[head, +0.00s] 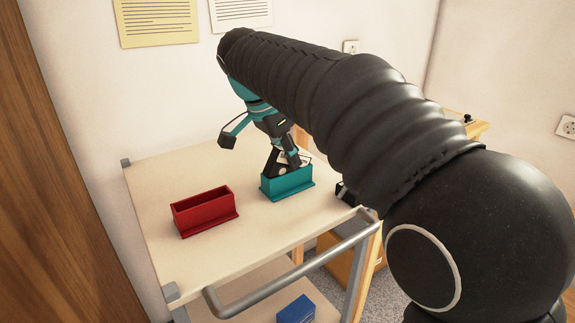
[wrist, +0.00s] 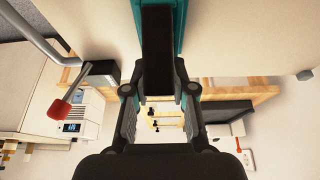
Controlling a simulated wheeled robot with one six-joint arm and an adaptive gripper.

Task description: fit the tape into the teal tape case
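The teal tape case (head: 288,186) is an open-topped box on the cart top, below my gripper (head: 283,158). Its edges also show behind the tape in the wrist view (wrist: 181,25). The tape (wrist: 157,50) is a dark, narrow block seen end-on between my fingertips. My gripper (wrist: 158,88) is shut on it. In the head view the tape is at the mouth of the teal case, partly hidden by the fingers. I cannot tell how deep it sits.
An empty red case (head: 204,213) stands to the left on the cart top (head: 165,178). A blue case (head: 296,311) is on the lower shelf. A black box with a red-tipped lever (wrist: 66,108) is near the grey handle rail (head: 290,266). The cart top left of the teal case is mostly clear.

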